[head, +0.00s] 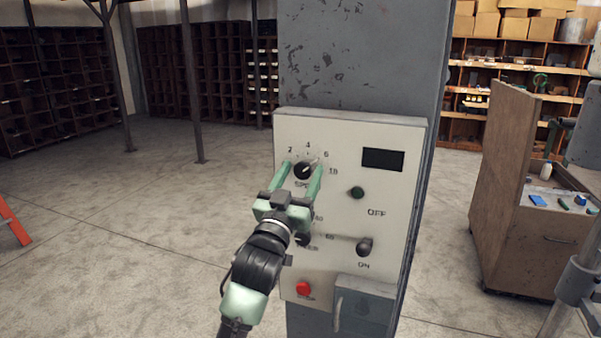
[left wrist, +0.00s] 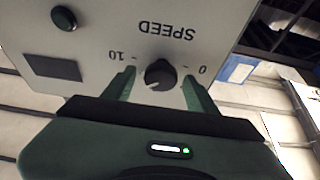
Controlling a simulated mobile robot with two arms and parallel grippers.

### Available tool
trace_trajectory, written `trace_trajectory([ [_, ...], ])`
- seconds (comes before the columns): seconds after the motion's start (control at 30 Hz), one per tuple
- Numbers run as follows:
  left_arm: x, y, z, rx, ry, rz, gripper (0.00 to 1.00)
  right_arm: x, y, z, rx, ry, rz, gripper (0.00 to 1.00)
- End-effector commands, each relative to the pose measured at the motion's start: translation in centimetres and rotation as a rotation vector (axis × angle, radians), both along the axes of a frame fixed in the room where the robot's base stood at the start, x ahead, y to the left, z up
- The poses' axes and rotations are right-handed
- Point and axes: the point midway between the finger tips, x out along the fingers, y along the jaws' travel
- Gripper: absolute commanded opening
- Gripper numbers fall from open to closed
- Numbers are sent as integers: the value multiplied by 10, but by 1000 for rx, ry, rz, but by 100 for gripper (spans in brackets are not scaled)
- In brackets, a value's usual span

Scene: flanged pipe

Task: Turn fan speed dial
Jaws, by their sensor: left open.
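The fan speed dial (head: 304,170) is a black round knob with a white pointer mark, at the upper left of a pale control panel (head: 345,140). Numbers ring it in the head view. In the left wrist view the dial (left wrist: 161,75) sits below the upside-down word SPEED, between marks 0 and 10. My left gripper (head: 301,176) is open, its green fingers on either side of the dial. In the left wrist view a gap shows between the dial and each finger of the left gripper (left wrist: 160,88). My right gripper is not in view.
The panel also holds a dark display (head: 382,160), a green button (head: 357,192), a lever knob (head: 365,246) by ON and a red button (head: 303,288). It is fixed to a grey column (head: 365,50). A wooden cabinet (head: 510,190) stands at right. Open floor lies left.

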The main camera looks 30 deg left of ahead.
Motion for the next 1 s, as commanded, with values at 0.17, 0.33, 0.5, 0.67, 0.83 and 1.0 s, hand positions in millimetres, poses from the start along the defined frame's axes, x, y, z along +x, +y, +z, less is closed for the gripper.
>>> trace_trajectory([
  [0.17, 0, 0, 0, 0, 0, 0, 33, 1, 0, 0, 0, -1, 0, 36],
  [0.33, 0, 0, 0, -1, 0, 0, 0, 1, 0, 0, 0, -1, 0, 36],
  [0.5, 0, -1, 0, -50, -11, -1, 0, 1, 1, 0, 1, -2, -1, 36],
  [0.67, 0, 0, 0, -94, -22, 1, 0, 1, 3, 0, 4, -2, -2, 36],
  [0.83, 0, 0, 0, -92, -22, 0, 0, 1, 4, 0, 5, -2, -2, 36],
  [1.0, 0, 0, 0, -91, -22, 0, 58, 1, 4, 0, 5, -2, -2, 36],
])
